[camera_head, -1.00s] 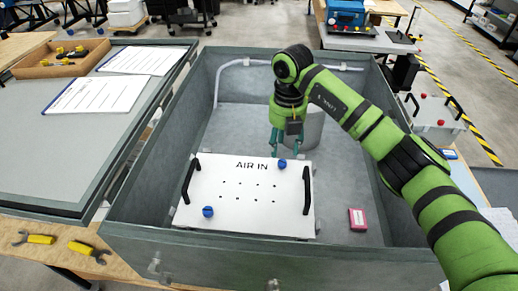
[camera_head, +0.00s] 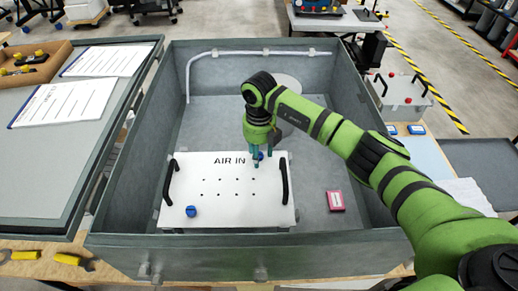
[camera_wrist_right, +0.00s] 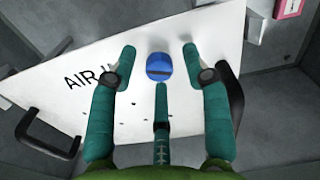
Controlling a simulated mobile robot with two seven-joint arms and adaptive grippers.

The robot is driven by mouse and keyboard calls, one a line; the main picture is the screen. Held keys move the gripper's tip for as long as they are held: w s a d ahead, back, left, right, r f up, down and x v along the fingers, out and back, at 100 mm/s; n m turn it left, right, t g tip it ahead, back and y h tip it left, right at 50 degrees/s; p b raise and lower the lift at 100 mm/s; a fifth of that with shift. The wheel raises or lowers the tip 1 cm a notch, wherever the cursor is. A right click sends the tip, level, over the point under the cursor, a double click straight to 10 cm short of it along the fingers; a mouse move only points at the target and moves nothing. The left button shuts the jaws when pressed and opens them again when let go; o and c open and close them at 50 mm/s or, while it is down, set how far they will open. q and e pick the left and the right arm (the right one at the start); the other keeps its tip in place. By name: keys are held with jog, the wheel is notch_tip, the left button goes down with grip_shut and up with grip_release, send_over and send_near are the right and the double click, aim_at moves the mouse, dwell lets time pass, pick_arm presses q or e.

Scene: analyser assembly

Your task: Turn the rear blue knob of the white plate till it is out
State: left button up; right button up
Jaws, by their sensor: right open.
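The white plate (camera_head: 230,208), marked "AIR IN" and fitted with two black handles, lies inside the grey box. The rear blue knob (camera_head: 261,155) is at its far edge, partly hidden by my right gripper (camera_head: 255,162). In the right wrist view the rear blue knob (camera_wrist_right: 159,66) sits in the plate between the spread teal fingers of my right gripper (camera_wrist_right: 159,62). The fingers are open and do not appear to touch it. The front blue knob (camera_head: 191,211) is at the plate's near left. My left gripper is not in view.
The grey box's walls (camera_head: 130,150) surround the plate. A pink-red packet (camera_head: 335,201) lies on the box floor to the right. A wooden tray (camera_head: 40,70) and paper sheets (camera_head: 62,103) lie on the left surface. The box floor behind the plate is mostly clear.

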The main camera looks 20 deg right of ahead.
grip_shut()
jog(key=shift+f, duration=0.15)
jog(key=n+b, duration=0.1)
jog(key=b, duration=0.1)
jog(key=n+b, duration=0.2)
jog(key=b, duration=0.1)
jog(key=shift+f+n, duration=0.25)
jog(key=shift+n, duration=0.05)
jog(key=shift+r+n+b, duration=0.2)
jog(key=shift+n+b, duration=0.15)
jog(key=shift+n, duration=0.15)
jog(key=shift+s+r, duration=0.1)
grip_release()
jog(key=shift+r, duration=0.1)
